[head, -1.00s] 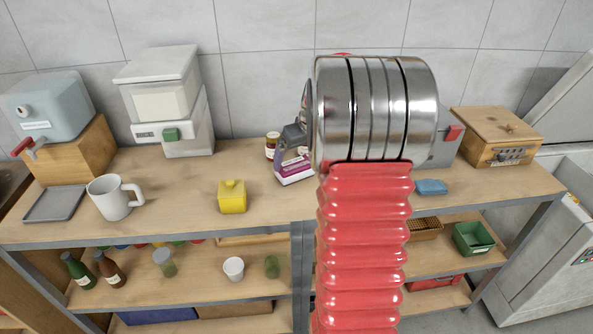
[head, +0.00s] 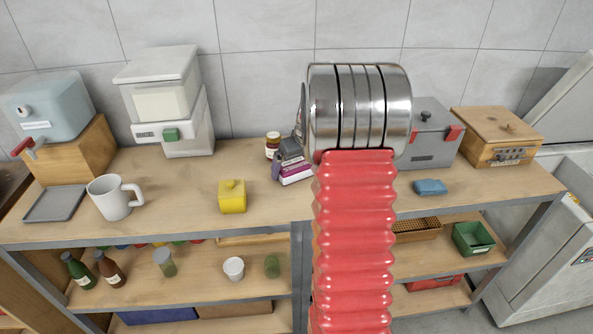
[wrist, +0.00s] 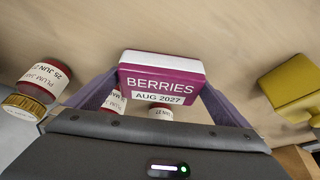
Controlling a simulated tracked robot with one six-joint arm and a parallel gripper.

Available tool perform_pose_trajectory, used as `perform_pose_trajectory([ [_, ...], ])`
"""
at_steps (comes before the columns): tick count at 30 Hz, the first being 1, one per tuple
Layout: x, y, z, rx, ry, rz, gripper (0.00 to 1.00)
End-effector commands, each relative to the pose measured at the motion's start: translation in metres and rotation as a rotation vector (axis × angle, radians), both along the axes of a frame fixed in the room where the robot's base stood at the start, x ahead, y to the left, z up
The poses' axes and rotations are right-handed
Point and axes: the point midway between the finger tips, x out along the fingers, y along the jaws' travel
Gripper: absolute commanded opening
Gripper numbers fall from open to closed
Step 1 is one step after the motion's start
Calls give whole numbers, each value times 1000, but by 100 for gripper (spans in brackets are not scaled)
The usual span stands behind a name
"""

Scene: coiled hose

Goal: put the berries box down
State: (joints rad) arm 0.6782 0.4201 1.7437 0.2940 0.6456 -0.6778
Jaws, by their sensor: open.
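The berries box (wrist: 162,80) is purple and white, with its "BERRIES AUG 2027" label facing the wrist camera. In the head view the box (head: 296,172) appears to stand on the wooden worktop, partly covered by my dark gripper. My gripper (wrist: 158,91) is open, with one finger at each side of the box. I cannot tell whether either finger still touches it. My red bellows arm and steel wrist cover the worktop to the right of the box in the head view.
A plum jam jar (wrist: 43,85) is left of the box in the wrist view; more jar labels show below it. A blue sponge-like block (head: 430,187) and grey case (head: 432,140) are at right.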

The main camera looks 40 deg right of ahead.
Motion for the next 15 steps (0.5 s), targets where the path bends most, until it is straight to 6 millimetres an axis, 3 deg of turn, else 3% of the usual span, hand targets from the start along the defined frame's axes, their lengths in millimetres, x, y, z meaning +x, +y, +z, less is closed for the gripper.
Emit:
perform_pose_trajectory([
  [15,0,0,0,0,0,0,99],
])
